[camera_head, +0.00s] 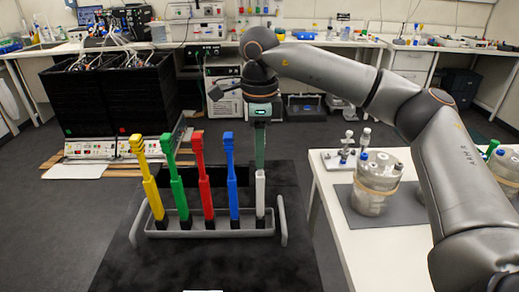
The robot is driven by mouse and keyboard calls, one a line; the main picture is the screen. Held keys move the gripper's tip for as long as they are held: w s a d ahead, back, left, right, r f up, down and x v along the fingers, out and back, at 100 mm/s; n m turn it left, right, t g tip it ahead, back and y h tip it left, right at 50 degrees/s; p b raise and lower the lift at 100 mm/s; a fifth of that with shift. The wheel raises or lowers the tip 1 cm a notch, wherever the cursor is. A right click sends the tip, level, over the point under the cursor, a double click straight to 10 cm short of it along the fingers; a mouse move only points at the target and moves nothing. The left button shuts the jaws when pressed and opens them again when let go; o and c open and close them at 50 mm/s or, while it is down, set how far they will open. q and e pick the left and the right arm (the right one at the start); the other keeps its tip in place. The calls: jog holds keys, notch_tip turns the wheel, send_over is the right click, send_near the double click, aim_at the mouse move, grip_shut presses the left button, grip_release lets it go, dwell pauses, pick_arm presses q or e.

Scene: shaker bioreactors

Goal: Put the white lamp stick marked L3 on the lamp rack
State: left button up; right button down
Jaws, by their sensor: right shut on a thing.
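The lamp rack (208,234) is a grey tray with side handles on a black surface. My right gripper (261,165) reaches down over its right end and is shut on the white lamp stick (260,190). The white stick is upright, and its lower end is at the black holder at the rack's right end. I cannot tell whether it is fully seated. Its upper part is hidden by the gripper, and no L3 marking is legible. My left gripper is not in view.
Yellow (149,185), green (177,185), red (205,180) and blue (232,180) sticks stand in the rack, left of the white one. A white table (345,255) on the right holds a clear vessel (376,185). Black crates (110,100) stand behind left.

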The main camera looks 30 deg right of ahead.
jog(key=shift+f, duration=0.4)
dwell(0.5)
jog(key=c, duration=0.5)
grip_release()
notch_tip(320, 180, up, 13)
jog(key=shift+f+p, duration=0.2)
jog(key=shift+p, duration=0.7)
jog(key=shift+s+f, duration=0.1)
